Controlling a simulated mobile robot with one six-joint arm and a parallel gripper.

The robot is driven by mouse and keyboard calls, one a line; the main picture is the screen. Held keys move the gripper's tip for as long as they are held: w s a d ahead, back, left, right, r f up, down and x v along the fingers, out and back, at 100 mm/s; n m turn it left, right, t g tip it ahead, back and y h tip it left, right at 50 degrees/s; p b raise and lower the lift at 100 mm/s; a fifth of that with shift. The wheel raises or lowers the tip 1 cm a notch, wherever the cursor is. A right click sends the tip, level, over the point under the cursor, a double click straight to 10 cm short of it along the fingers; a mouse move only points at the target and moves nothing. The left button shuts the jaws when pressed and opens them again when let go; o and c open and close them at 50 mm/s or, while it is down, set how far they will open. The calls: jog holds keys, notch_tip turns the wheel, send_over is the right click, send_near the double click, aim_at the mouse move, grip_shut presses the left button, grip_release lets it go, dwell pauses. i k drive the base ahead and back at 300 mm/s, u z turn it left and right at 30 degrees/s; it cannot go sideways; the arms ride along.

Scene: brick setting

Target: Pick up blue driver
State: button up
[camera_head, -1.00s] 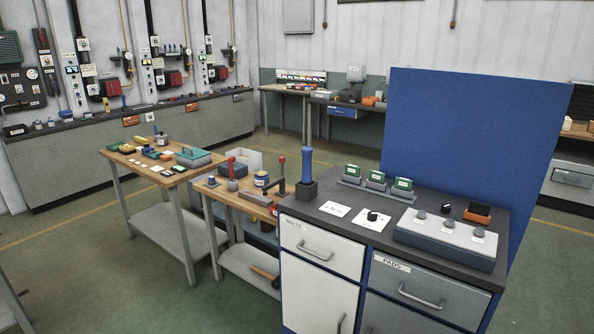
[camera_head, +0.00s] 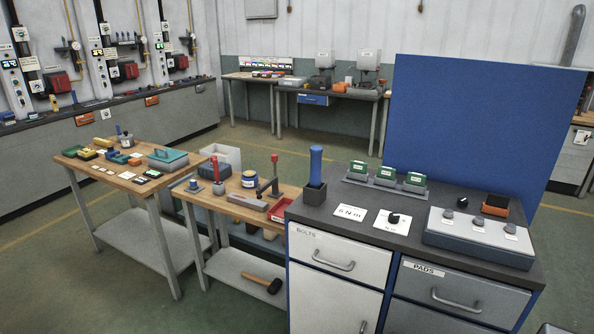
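A blue upright handle, which looks like the blue driver (camera_head: 316,165), stands in a dark square holder (camera_head: 314,193) at the left back corner of the dark-topped cabinet (camera_head: 345,210). Its lower part is hidden inside the holder. My gripper is not in view.
The cabinet top also holds green blocks on a rack (camera_head: 386,175), white cards with a knob (camera_head: 392,219), a grey knob panel (camera_head: 478,238) and an orange-black box (camera_head: 496,205). A blue panel (camera_head: 480,135) rises behind. Wooden benches (camera_head: 200,200) stand left; open floor lies in front of them.

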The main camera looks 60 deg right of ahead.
aim_at(314, 179)
jog(key=i, duration=1.6)
jog(key=z, duration=3.75)
jog(key=i, duration=0.1)
jog(key=u, duration=2.15)
jog(key=k, duration=0.8)
jog(key=z, duration=0.05)
